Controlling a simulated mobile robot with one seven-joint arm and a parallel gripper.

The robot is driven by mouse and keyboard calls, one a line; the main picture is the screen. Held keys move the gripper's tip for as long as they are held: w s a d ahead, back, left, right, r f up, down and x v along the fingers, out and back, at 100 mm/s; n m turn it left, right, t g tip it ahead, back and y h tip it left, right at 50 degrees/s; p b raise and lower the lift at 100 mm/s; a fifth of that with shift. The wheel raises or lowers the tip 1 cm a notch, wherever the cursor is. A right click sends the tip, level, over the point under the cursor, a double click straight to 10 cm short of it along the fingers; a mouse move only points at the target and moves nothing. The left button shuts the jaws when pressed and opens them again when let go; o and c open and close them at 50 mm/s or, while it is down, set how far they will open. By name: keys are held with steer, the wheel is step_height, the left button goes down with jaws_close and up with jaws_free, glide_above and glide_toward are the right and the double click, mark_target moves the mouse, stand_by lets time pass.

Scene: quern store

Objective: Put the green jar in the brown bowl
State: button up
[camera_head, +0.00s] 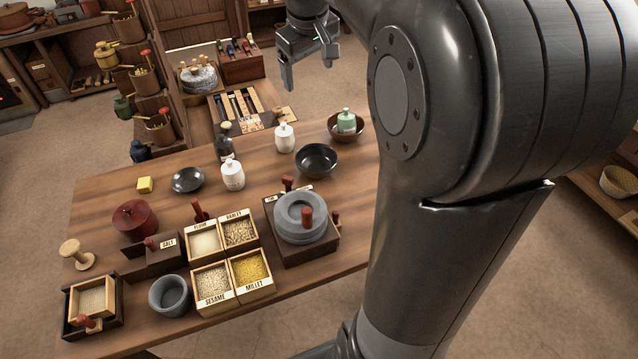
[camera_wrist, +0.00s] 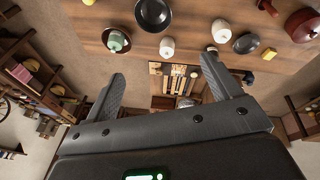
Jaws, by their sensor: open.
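My gripper (camera_head: 310,72) is open and empty, raised beyond the far edge of the table and apart from the jar. Its two spread fingers show in the wrist view (camera_wrist: 162,70) with nothing between them.
A black bowl (camera_head: 317,160) and two white jars (camera_head: 284,138) (camera_head: 232,175) stand near the brown bowl. A dark bottle (camera_head: 224,147) stands farther left. A stone quern (camera_head: 300,219) and grain boxes (camera_head: 211,284) fill the front. Shelves (camera_head: 150,105) stand behind.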

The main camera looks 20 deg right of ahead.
steer(key=s+a+f+m+t, duration=0.1)
steer(key=s+a+f, duration=0.2)
steer(key=s, duration=0.9)
steer(key=s+a+f+m+t+y, duration=0.1)
steer(key=s+a, duration=0.4)
steer(key=s, duration=0.7)
step_height(320, 180, down, 2)
steer(key=shift+s+f+m+t, duration=0.25)
steer(key=shift+s+m+t, duration=0.05)
steer(key=shift+m, duration=0.4)
